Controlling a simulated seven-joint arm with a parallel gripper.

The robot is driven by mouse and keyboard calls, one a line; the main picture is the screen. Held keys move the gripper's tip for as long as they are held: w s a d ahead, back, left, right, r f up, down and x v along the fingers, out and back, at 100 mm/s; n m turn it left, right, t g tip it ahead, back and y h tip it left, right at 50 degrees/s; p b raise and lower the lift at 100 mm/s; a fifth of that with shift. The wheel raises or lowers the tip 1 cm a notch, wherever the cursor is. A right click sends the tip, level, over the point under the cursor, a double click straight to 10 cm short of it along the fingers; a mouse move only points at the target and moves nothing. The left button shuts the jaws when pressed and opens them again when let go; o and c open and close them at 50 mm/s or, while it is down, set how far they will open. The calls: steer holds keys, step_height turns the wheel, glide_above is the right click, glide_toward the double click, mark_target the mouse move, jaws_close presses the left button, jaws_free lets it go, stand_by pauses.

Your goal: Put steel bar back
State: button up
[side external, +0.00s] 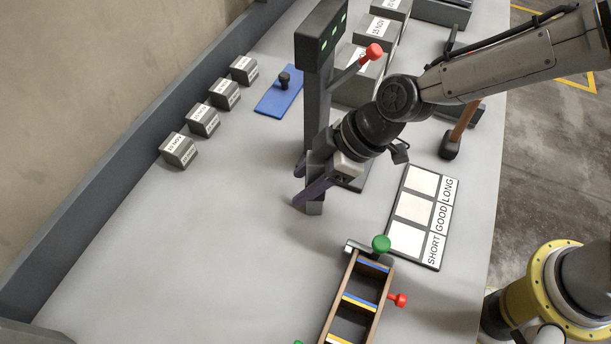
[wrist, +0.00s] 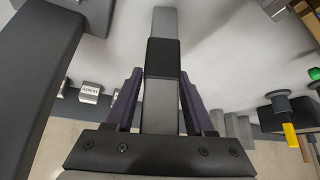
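My gripper (side external: 299,187) has purple fingers spread apart beside the lower part of a dark post (side external: 317,95) topped by a display with green lights. In the wrist view, a grey bar with a black band (wrist: 163,60) runs between the two fingers (wrist: 160,95). Thin gaps seem to show beside it, and I see no clear grip. I cannot tell whether this is the steel bar. The dark post fills the left of the wrist view (wrist: 38,75). Its lower part is partly hidden by my gripper in the side view.
A wooden rack (side external: 381,297) with blue and yellow strips and green and red knobs stands at the front. A SHORT/GOOD/LONG board (side external: 411,266) lies to the right. Labelled blocks (side external: 178,151), a blue pad (side external: 271,103) and a hammer (side external: 462,130) surround the post. The left table area is clear.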

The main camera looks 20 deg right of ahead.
steer(key=shift+o, duration=0.7)
steer(key=shift+r, duration=0.15)
steer(key=s+d+r+m, duration=0.2)
steer(key=d+r, duration=1)
steer(key=r, duration=0.1)
steer(key=s+d+m+t+h, duration=0.1)
steer(key=s+d+m, duration=0.3)
steer(key=d, duration=0.4)
steer(key=s+d+r+m+t+h, duration=0.1)
steer(key=s+d+m+h, duration=0.2)
steer(key=d, duration=0.6)
steer(key=s+d+m+t+h, duration=0.1)
steer(key=s+d+m+h, duration=0.1)
steer(key=s+d+m, duration=0.2)
steer(key=s+d, duration=0.3)
steer(key=d, duration=0.1)
steer(key=shift+s+d+r+m, duration=0.2)
steer(key=shift+s+m, duration=0.05)
steer(key=shift+m, duration=0.05)
